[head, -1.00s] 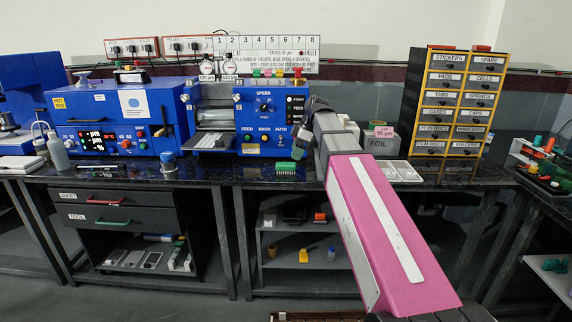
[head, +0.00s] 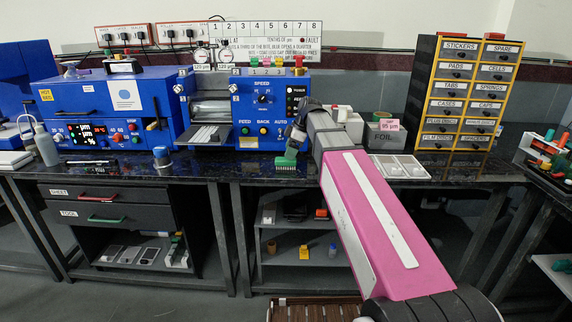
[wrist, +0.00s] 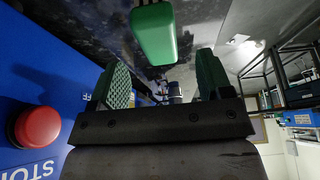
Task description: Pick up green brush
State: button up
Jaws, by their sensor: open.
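The green brush (head: 286,163) lies on the dark bench top in front of the blue machine, with its dark bristles at the bench side. In the wrist view its smooth green body (wrist: 152,34) shows at the top centre, beyond the fingertips and roughly in line with the gap between them. My gripper (head: 292,150) is just above the brush in the head view and partly overlaps it. In the wrist view my gripper (wrist: 162,72) is open, its green ribbed pads apart with nothing held between them. Whether a finger touches the brush, I cannot tell.
The blue machine (head: 264,125) with red buttons stands right behind the brush; one red button (wrist: 38,127) is close in the wrist view. A foil box (head: 383,138) and a white tray (head: 402,168) are to the right. The bench left of the brush is mostly clear.

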aim_at(286, 160)
jog(key=x, duration=0.5)
jog(key=c, duration=1)
